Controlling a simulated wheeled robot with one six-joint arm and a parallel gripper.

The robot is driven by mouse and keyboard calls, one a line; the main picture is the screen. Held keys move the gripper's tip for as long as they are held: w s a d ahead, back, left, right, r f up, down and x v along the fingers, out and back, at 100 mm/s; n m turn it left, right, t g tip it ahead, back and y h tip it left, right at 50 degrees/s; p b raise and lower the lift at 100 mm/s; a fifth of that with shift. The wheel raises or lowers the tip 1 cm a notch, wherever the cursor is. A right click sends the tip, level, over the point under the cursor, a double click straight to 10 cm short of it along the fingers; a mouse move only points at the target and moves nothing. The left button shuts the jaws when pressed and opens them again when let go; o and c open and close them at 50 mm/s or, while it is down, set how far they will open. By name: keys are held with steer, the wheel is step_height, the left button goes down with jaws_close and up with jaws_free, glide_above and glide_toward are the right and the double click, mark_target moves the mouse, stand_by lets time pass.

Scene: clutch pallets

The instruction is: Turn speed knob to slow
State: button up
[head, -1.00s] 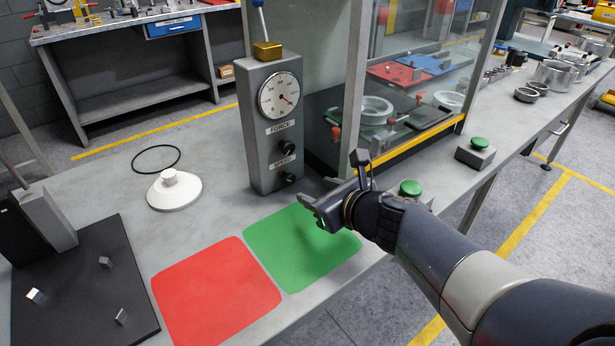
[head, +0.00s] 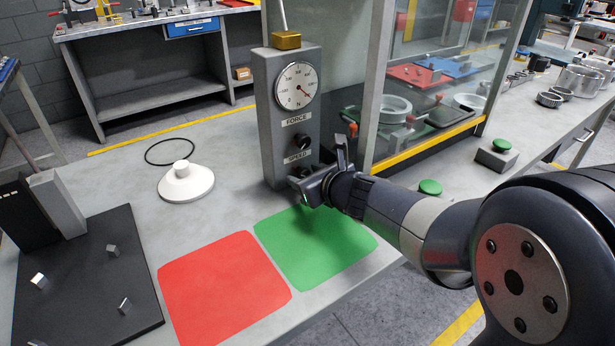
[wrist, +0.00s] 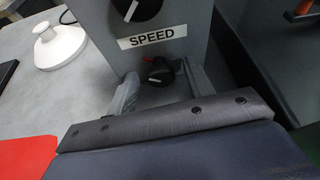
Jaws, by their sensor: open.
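The grey control box (head: 268,125) stands on the bench with a round force gauge (head: 297,86) and two black knobs on its front. The upper force knob (head: 300,141) sits above the SPEED label (head: 298,157). In the wrist view the black speed knob (wrist: 158,72) lies below the SPEED label (wrist: 152,37), with a light pointer mark and a red mark at its upper left. My gripper (wrist: 160,85) is open, one finger on each side of the speed knob; whether they touch it I cannot tell. In the head view my gripper (head: 312,186) hides most of that knob.
Red (head: 222,285) and green (head: 310,250) mats lie in front of the box. A white cone-shaped part (head: 186,185) and black ring (head: 172,152) lie to its left. A glass-fronted enclosure (head: 425,75) stands close on the right, with green buttons (head: 430,187) nearby.

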steer(key=shift+c, duration=0.4)
steer(key=c, duration=0.9)
steer(key=shift+o, duration=0.2)
steer(key=shift+f+b, duration=0.1)
steer(key=shift+b, duration=0.35)
steer(key=n+b, duration=0.1)
steer(key=b, duration=0.1)
steer(key=h+b, duration=0.1)
steer(key=b, duration=0.1)
steer(key=shift+s+a+f+n+t, duration=0.15)
steer(key=shift+f+n+t, duration=0.1)
steer(key=shift+n+t, duration=0.15)
steer(key=n+t+h+b, duration=0.1)
steer(key=n+b, duration=0.1)
steer(key=b, duration=0.2)
steer(key=shift+a+r+n+t+h+b, duration=0.15)
steer(key=shift+n+t+h+b, duration=0.15)
steer(key=shift+n+b, duration=0.45)
